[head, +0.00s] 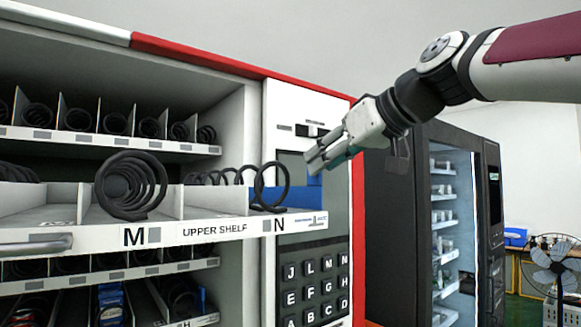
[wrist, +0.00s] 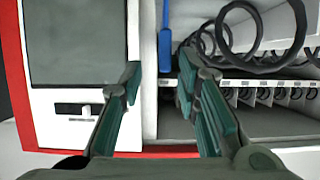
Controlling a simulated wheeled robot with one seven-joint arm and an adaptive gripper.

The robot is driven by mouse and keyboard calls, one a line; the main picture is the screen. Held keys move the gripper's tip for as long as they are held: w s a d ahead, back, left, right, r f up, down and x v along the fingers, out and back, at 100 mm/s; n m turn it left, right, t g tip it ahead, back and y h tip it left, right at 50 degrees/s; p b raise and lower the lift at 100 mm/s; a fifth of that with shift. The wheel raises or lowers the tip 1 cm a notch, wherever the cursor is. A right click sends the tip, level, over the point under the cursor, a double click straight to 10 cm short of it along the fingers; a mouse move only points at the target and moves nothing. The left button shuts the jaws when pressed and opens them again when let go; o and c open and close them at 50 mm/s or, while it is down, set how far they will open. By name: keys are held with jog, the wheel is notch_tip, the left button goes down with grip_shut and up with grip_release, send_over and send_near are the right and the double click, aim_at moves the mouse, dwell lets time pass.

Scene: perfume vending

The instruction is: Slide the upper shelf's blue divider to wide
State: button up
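The upper shelf (head: 205,229) sticks out of the vending machine and carries the labels M, UPPER SHELF and N. The blue divider (head: 297,198) stands at its right end, beside the black coil at N (head: 272,186), which partly covers it. In the wrist view the divider (wrist: 165,50) is an upright blue strip just beyond the gap between my fingers. My gripper (head: 314,160) is just above the shelf's right end, in front of the machine's control panel. In the wrist view my gripper (wrist: 160,75) is open with its fingers well apart and empty. Contact with the divider is not visible.
A large black coil (head: 130,186) stands at M on the same shelf. Other shelves with coils (head: 105,143) lie above and below. The keypad (head: 314,291) is below the shelf's right end. A dark vending machine (head: 450,215) and a fan (head: 555,265) stand at right.

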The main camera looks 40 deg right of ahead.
jog(key=v, duration=0.8)
jog(key=shift+s+r, duration=0.2)
jog(key=shift+s, duration=0.15)
